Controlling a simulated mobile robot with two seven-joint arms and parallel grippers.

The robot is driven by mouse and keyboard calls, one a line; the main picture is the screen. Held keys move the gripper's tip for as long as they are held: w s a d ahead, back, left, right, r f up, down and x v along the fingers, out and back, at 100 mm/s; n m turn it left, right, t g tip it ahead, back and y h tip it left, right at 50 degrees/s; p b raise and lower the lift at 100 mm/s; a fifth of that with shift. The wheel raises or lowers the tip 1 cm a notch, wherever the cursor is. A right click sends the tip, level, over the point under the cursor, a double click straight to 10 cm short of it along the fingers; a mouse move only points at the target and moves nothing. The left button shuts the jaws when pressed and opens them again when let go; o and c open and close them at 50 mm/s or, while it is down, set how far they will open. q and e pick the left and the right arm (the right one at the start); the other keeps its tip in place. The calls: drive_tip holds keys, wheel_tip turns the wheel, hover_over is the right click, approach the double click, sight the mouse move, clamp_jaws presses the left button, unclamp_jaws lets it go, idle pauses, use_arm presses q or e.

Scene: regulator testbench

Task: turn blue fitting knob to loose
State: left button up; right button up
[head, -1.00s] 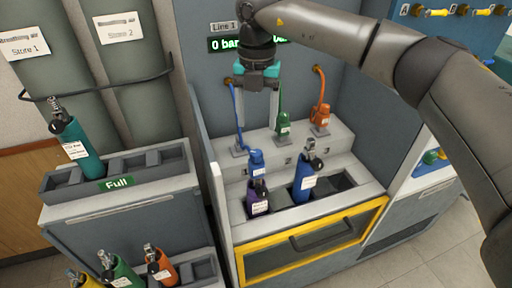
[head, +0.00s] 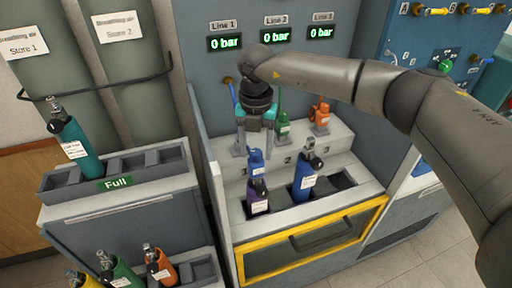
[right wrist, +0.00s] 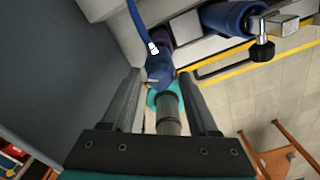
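The blue fitting (head: 256,160) sits on top of the purple cylinder (head: 259,197) in the left slot of the bench. A blue hose (right wrist: 138,22) runs to the fitting in the right wrist view (right wrist: 158,68). My right gripper (head: 255,148) points down just above the fitting, its two fingers apart. In the right wrist view, a dark grey cylindrical part (right wrist: 168,112) with a teal collar shows between the fingers; both fingers look clear of it. Whether this part is the knob I cannot tell. My left gripper is not in view.
A blue cylinder (head: 304,182) stands in the bench slot to the right. Green (head: 283,124) and orange (head: 320,117) fittings sit on the step behind. The line displays read 0 bar. A rack (head: 160,205) labelled Full is at left.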

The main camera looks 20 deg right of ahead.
sight(256, 152)
clamp_jaws()
drive_tip(key=shift+n, duration=0.3)
idle(0.3)
drive_tip(key=n, duration=0.5)
drive_tip(key=shift+n+b, duration=0.3)
drive_tip(key=shift+b, duration=0.05)
drive_tip(key=n, duration=0.5)
drive_tip(key=shift+b, duration=0.35)
idle(0.8)
drive_tip(key=shift+o, duration=1)
unclamp_jaws()
wheel_tip(256, 152, up, 15)
drive_tip(key=shift+r+p, duration=0.15)
drive_tip(key=shift+p, duration=0.2)
